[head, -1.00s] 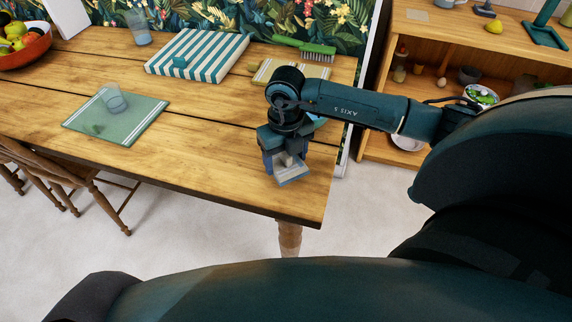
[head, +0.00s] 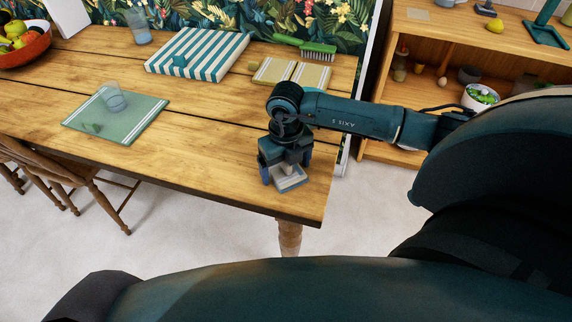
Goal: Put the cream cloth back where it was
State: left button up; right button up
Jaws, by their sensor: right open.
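A beige, cream-toned cloth with pale stripes (head: 311,76) lies flat at the back right of the wooden table, in front of the green brush. My right gripper (head: 288,181) points down over the table's near right corner, well in front of that cloth. Its jaws are open. A small pale grey patch shows between and below the fingers; I cannot tell whether it is an object or part of the gripper. My left gripper is out of view.
The table (head: 210,150) has a clear middle. A wooden shelf (head: 440,50) is at right.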

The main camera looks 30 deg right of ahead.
notch_tip(320, 180, up, 12)
jog(key=shift+r, duration=0.15)
dwell(0.4)
jog(key=shift+s, duration=0.1)
dwell(0.4)
